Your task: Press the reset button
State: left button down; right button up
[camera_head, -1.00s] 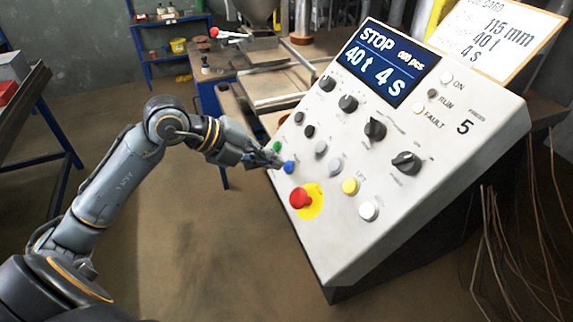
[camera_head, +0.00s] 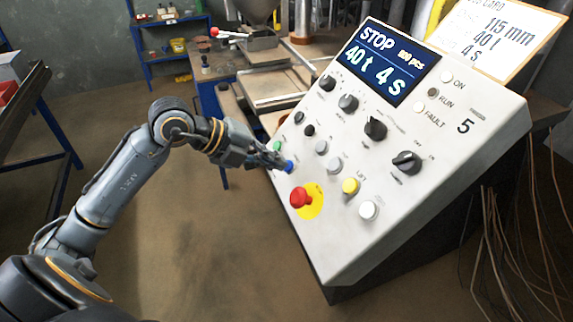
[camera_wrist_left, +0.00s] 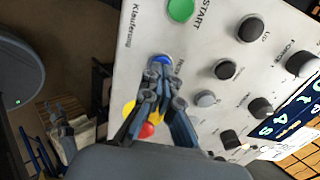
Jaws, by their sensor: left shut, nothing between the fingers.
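The sloped grey control panel (camera_head: 330,225) stands right of centre in the head view. The blue button (camera_head: 289,167) is on its left edge, below the green button (camera_head: 278,146). My left gripper (camera_head: 284,164) is shut and empty, its fingertips at the blue button. In the left wrist view the fingertips (camera_wrist_left: 160,72) overlap the lower part of the blue button (camera_wrist_left: 161,60). The label beside it is partly hidden by the fingers. I cannot tell whether the button is pushed in. My right gripper is not in view.
A red mushroom button (camera_head: 301,198) on a yellow disc sits just below the blue button. Several knobs and a yellow button (camera_head: 350,186) lie to the right. The display (camera_head: 378,62) reads STOP, 40 t, 4 s. Open floor lies left of the panel.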

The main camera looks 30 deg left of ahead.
pick_arm(q)
jog(key=shift+w+d+f, duration=0.35)
jog(key=shift+w+f, duration=0.05)
jog(key=shift+f, duration=0.05)
dwell(0.6)
jog(key=v, duration=0.8)
dwell(0.7)
dwell(0.4)
